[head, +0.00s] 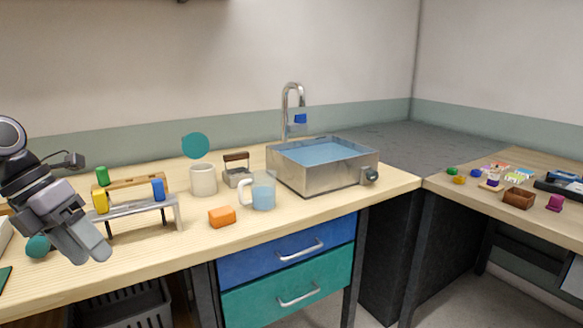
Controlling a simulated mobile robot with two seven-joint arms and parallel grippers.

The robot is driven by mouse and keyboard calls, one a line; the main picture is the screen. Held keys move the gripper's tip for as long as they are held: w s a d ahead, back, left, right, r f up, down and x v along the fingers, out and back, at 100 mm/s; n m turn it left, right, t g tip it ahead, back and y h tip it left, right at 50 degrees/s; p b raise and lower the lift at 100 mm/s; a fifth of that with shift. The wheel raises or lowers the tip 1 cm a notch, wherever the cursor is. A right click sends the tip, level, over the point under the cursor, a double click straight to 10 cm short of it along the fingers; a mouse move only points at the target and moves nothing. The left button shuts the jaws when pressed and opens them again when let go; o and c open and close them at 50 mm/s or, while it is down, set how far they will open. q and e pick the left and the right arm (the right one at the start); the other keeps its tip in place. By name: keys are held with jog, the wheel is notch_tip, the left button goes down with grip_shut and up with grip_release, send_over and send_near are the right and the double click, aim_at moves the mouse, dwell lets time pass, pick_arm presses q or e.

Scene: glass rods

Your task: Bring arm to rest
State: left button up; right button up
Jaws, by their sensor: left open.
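My left arm comes in from the left edge. Its gripper (92,256) hangs over the front left of the wooden counter (260,226), fingers pointing down and to the right. It is open, and I see nothing between its fingers. It is in front of a metal rack (150,206) with a yellow piece (100,202) and a blue piece (158,190) on it. The arm hides part of the rack's left end. My right gripper is not in view.
A white cup (203,180), an orange block (222,217) and a jug of blue liquid (263,190) stand right of the rack. A metal water bath (320,180) is farther right. The counter's front middle is clear. A side table (480,203) holds several small items.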

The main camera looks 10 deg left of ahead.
pick_arm(q)
jog(key=s+f+n+t+h+p, duration=0.1)
jog(key=s+f+n+t+p, duration=0.15)
jog(key=f+n+t, duration=0.55)
jog(key=s+f+n+t+h+p, duration=0.1)
jog(key=s+f+n+t+p, duration=0.3)
jog(key=f+n, duration=0.8)
jog(key=s+d+f+n+g+y+p, duration=0.1)
jog(key=s+d+f+n+y, duration=0.1)
jog(key=d+n, duration=0.5)
jog(key=s+d+f+n+g+y+p, duration=0.1)
jog(key=s+d+f+n, duration=0.4)
jog(key=d, duration=0.6)
notch_tip(320, 180, down, 2)
jog(key=n+g+y, duration=0.1)
jog(key=n, duration=0.2)
jog(key=shift+s+d+f+y, duration=0.15)
jog(key=shift+s+f+y, duration=0.05)
jog(key=shift+s+y, duration=0.1)
